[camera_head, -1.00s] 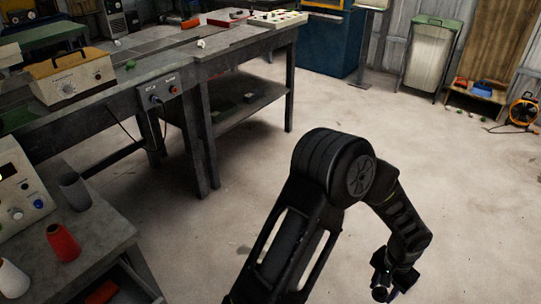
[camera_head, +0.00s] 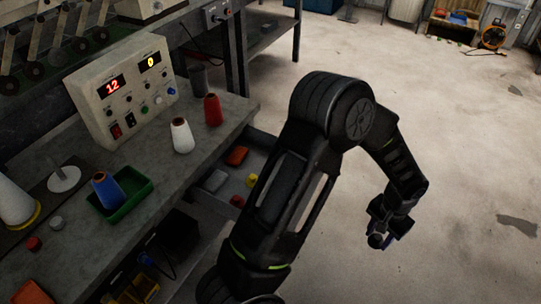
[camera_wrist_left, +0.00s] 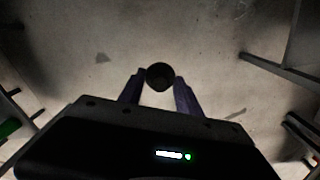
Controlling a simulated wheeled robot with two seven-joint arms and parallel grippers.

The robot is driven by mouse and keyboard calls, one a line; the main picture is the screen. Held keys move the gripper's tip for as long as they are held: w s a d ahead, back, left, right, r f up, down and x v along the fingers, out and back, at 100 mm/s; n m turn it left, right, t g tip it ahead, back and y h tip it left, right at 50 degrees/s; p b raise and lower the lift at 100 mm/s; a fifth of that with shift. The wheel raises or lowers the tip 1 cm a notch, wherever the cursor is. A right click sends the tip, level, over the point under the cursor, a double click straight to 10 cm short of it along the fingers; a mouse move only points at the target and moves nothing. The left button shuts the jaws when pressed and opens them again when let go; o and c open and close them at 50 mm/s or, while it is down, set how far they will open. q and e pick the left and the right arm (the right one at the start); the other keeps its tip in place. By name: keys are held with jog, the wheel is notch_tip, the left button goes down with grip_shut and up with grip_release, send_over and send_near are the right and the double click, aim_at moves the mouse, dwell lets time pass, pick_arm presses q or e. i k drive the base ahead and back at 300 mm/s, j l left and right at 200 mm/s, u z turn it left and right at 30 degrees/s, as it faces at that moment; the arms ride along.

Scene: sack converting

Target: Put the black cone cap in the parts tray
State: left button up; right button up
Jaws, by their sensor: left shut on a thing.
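My left gripper (camera_head: 381,238) is out over the bare floor at the right of the head view. In the left wrist view its two purple-grey fingers (camera_wrist_left: 160,92) are shut on a small dark round piece, the black cone cap (camera_wrist_left: 160,74), with its round face showing between the tips. In the head view the cap is a small dark spot, hard to tell from the gripper. A green tray (camera_head: 146,184), which looks like the parts tray, stands on the grey workbench at left. A blue cone (camera_head: 107,190) leans in it. My right gripper is not in view.
The workbench (camera_head: 225,120) bears a control box (camera_head: 125,90), a white cone (camera_head: 182,136), a red cone (camera_head: 213,110) and a grey cup (camera_head: 198,77). An open drawer (camera_head: 262,150) with small coloured pieces juts out below. The floor (camera_head: 455,150) at right is clear.

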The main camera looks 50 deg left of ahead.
aim_at(135, 187)
jog(key=k+z, duration=0.15)
jog(key=k, duration=0.3)
jog(key=u, duration=1.4)
